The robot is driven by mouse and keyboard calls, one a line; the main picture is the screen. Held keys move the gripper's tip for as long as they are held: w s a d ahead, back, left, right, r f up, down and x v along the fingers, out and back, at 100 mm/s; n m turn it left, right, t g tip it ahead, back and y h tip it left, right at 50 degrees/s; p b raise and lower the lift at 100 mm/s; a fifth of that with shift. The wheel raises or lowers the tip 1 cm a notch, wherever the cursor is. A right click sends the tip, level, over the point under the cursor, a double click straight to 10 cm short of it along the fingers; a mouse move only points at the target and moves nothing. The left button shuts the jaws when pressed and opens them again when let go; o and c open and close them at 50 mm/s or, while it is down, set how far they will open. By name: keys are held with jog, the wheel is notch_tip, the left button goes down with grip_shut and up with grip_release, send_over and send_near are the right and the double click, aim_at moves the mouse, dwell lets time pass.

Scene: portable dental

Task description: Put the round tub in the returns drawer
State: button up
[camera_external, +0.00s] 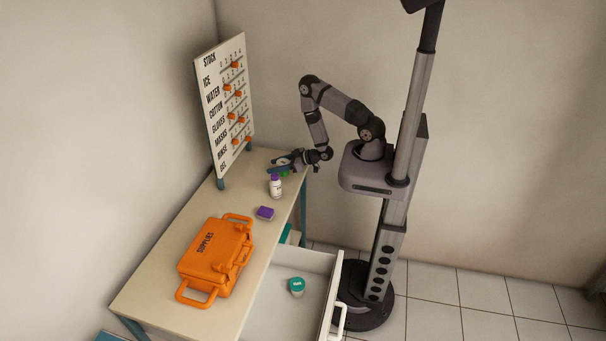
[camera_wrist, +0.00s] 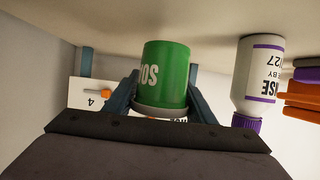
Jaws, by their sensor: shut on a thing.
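A round green tub (camera_wrist: 165,75) with a pale lid and white letters is between the two fingers of my gripper (camera_wrist: 162,92) in the wrist view, which shows the scene upside down. My gripper is shut on it. In the external view my gripper (camera_external: 287,163) is at the far end of the table, and only a bit of the green tub (camera_external: 285,173) shows below it. I cannot tell whether the tub touches the tabletop.
A white bottle with a purple cap (camera_external: 275,187) stands close to my gripper; the bottle also shows at right in the wrist view (camera_wrist: 260,75). A purple box (camera_external: 265,213) and an orange supplies case (camera_external: 215,255) are nearer the drawer. A stock board (camera_external: 224,110) stands behind.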

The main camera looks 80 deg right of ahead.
aim_at(267, 180)
jog(key=shift+f+n+y, duration=0.15)
jog(key=shift+n+y, duration=0.35)
jog(key=shift+y, duration=0.1)
